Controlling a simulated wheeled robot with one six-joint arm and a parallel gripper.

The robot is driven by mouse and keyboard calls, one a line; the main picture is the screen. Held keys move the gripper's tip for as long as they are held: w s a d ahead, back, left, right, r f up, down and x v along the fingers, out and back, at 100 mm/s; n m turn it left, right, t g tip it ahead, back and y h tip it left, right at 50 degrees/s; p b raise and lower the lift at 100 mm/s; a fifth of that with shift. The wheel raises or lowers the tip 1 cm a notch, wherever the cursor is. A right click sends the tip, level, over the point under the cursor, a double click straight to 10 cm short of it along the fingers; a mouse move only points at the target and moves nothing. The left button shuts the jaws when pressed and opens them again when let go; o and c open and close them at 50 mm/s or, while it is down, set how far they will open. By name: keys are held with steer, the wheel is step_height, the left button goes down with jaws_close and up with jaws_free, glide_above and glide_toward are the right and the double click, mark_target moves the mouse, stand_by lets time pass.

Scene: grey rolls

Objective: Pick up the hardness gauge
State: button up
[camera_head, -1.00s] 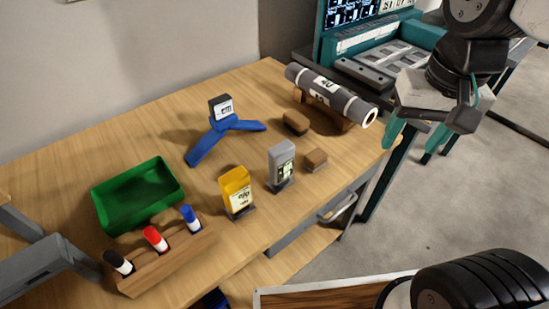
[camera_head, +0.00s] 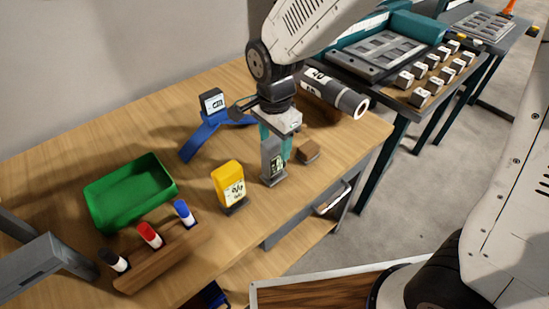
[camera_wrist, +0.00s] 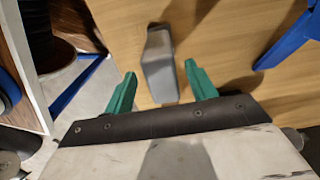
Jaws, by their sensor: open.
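A small grey handheld meter with a light display, which I take as the hardness gauge (camera_head: 271,163), stands upright in a dark base near the table's front edge. My gripper (camera_head: 275,147) is above it, pointing down, with its teal fingers open around its upper part. In the wrist view the grey gauge (camera_wrist: 160,66) lies between the spread fingertips (camera_wrist: 160,72), with a gap on each side. I see no clear contact. In the head view the fingers partly cover it.
A yellow meter (camera_head: 230,182) stands just left. A brown block (camera_head: 308,151) is close on the right. A blue three-legged stand (camera_head: 206,135) is behind left, and a grey roll (camera_head: 340,95) lies behind right. A green tray (camera_head: 130,190) and a marker rack (camera_head: 165,257) are at left.

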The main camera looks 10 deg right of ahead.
step_height(320, 180, down, 5)
steer(key=shift+w+a+f, duration=0.1)
jaws_close()
steer(key=shift+r, duration=0.2)
steer(key=shift+w+r, duration=0.1)
steer(key=shift+r, duration=0.45)
step_height(320, 180, up, 2)
steer(key=shift+r, duration=0.25)
steer(key=s+a+r, duration=0.1)
steer(key=s+a, duration=0.2)
steer(key=s, duration=1.3)
steer(key=shift+w+r, duration=0.1)
